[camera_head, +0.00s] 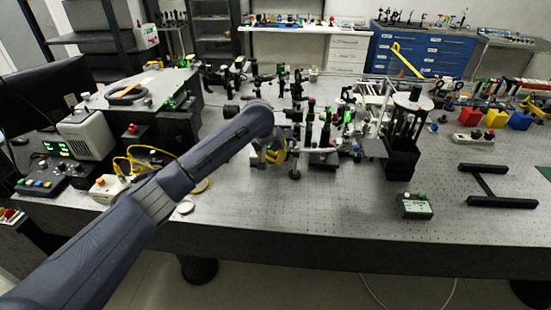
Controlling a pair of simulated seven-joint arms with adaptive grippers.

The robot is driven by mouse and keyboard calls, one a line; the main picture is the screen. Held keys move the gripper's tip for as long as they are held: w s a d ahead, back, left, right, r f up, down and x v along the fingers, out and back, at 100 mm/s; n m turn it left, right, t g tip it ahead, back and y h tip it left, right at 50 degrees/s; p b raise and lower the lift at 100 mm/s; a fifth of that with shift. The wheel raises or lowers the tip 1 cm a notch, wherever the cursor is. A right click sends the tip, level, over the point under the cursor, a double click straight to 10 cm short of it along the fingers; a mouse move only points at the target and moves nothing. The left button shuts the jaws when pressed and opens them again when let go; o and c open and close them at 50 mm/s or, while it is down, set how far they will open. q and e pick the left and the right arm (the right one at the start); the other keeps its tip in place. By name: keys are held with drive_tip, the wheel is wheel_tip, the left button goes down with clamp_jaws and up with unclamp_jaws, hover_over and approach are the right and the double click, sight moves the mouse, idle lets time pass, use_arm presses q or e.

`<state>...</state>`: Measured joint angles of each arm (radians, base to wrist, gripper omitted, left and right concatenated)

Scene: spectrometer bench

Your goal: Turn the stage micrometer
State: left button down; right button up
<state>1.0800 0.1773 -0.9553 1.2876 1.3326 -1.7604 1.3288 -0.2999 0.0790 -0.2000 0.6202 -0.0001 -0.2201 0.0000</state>
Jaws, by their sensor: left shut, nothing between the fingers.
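My left arm reaches in from the lower left across the bench. Its wrist bends down beside a cluster of small optic mounts and stages (322,155) near the bench middle. My left gripper (276,150) is small and partly hidden by my own wrist. It is shut with nothing held, at the left side of this cluster. The stage micrometer is too small to pick out among the mounts, so I cannot tell whether the gripper touches it. My right gripper is not in view.
The perforated optical bench (330,220) is clear at the front. A small display box (414,206) and a black H-shaped frame (490,187) lie at right. A black post tower (404,140) stands right of the mounts. Yellow cables (145,160) lie left, near my arm.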

use_arm(q)
drive_tip(key=shift+f, duration=0.1)
drive_tip(key=shift+y, duration=0.6)
drive_tip(key=c, duration=1.3)
unclamp_jaws()
drive_tip(key=shift+c, duration=0.2)
drive_tip(key=v, duration=1.2)
